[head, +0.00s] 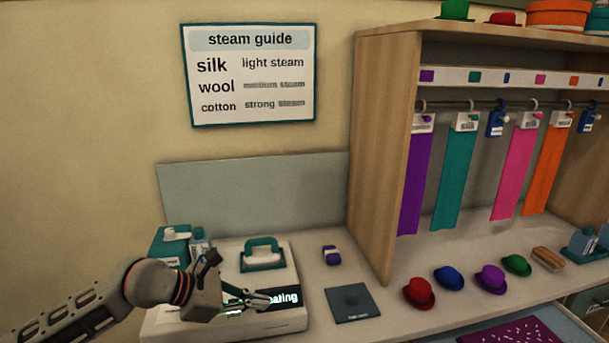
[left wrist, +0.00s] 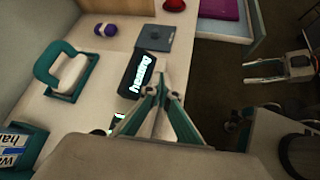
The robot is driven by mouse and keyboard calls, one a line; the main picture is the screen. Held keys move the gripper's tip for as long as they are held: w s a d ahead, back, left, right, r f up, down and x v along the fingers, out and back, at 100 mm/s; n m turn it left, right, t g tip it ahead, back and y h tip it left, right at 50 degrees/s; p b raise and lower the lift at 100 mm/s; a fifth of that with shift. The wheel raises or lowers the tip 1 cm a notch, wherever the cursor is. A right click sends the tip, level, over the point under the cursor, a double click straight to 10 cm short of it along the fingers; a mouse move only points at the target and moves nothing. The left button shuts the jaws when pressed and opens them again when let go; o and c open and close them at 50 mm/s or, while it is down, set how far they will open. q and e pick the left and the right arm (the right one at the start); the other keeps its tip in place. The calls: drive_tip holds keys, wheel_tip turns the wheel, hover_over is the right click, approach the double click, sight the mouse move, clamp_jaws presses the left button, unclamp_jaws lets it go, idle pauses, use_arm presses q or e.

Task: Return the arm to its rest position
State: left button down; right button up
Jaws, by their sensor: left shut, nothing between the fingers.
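My left gripper (head: 264,299) is at the lower left of the head view, over the front of a white steam station (head: 215,325) with a lit dark display (head: 285,298). In the left wrist view its teal fingers (left wrist: 160,78) meet at the tips, shut with nothing between them, beside the display (left wrist: 138,76). In the left wrist view, a pale and teal two-pronged part (left wrist: 278,68) at the right looks like my right gripper.
A teal-handled iron (head: 263,254) stands on the station behind the gripper. A teal box (head: 170,247) is behind the arm. A purple roll (head: 332,254), dark pad (head: 352,302) and several hats (head: 420,292) lie to the right. A wooden rack (head: 385,150) rises behind.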

use_arm(q)
drive_tip(key=s+d+r+n+h, duration=0.2)
drive_tip(key=s+d+n+h, duration=0.45)
drive_tip(key=d+n, duration=0.2)
drive_tip(key=s+a+f+n+t+y, duration=0.2)
drive_tip(key=a+f+n+t+y, duration=0.35)
drive_tip(key=n, duration=0.85)
drive_tip(key=s+a+f+n+t+y, duration=0.1)
drive_tip(key=a+f+n+t+y, duration=0.5)
drive_tip(key=n, duration=0.8)
drive_tip(key=s+a+f+n+g+y, duration=0.1)
drive_tip(key=s+a+f+n+g, duration=0.1)
drive_tip(key=s+f+n, duration=0.3)
drive_tip(key=s+a+f+n+g, duration=0.2)
drive_tip(key=s+f+n+g, duration=0.2)
drive_tip(key=s+f, duration=0.5)
wheel_tip(320, 180, down, 3)
drive_tip(key=shift+a+f+n+y, duration=0.15)
drive_tip(key=shift+a+n+y, duration=0.25)
drive_tip(key=shift+n, duration=0.35)
